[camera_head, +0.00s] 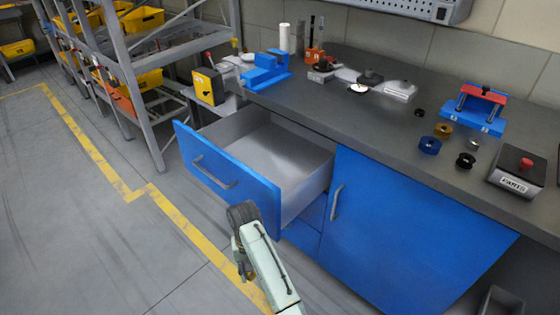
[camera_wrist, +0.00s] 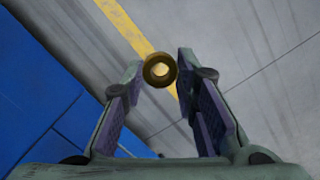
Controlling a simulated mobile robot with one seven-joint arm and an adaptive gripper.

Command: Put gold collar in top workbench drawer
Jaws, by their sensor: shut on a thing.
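My gripper (camera_wrist: 161,72) is shut on a gold collar (camera_wrist: 147,72), a small ring held at the fingertips in the wrist view. In the head view my gripper (camera_head: 242,214) is by the lower right corner of the drawer front, and the held collar cannot be made out. The top workbench drawer (camera_head: 228,171) is pulled open, with a blue front and a grey inside that looks empty. In the wrist view, floor lies behind the collar, so it is outside the drawer.
The workbench top (camera_head: 330,105) carries a blue ring (camera_head: 430,146), a brown-gold ring (camera_head: 443,130), black rings, a blue-red fixture (camera_head: 483,108) and a blue vise (camera_head: 266,70). A blue cabinet door (camera_head: 390,235) is right of the drawer. A metal rack (camera_head: 125,70) stands left; open floor lies between.

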